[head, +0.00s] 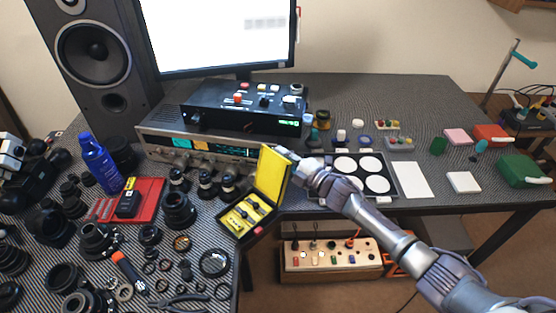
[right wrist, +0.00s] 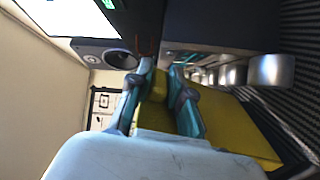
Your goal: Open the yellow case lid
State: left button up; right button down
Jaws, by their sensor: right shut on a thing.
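The yellow case (head: 236,226) stands at the front edge of the table with its lid (head: 273,174) raised steeply on the right side. Small items lie in its yellow interior. My right gripper (head: 298,170) is at the upper right edge of the lid, shut on it. In the right wrist view the two fingers of my right gripper (right wrist: 163,97) stand on either side of the yellow lid (right wrist: 235,125). The exact contact is partly hidden by the fingers. My left gripper is not in view.
Lenses and rings crowd the table to the left, with a red tray (head: 148,205) and a blue bottle (head: 97,160). Instruments (head: 240,118) stand behind the case. A tray with white discs (head: 392,166) lies to the right. A box with knobs (head: 330,262) is below the table edge.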

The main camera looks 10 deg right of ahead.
jog(key=shift+w+d+f, duration=0.15)
jog(key=shift+d+f, duration=0.15)
jog(key=shift+d, duration=0.1)
jog(key=c, duration=1.1)
grip_release()
jog(key=v, duration=1.2)
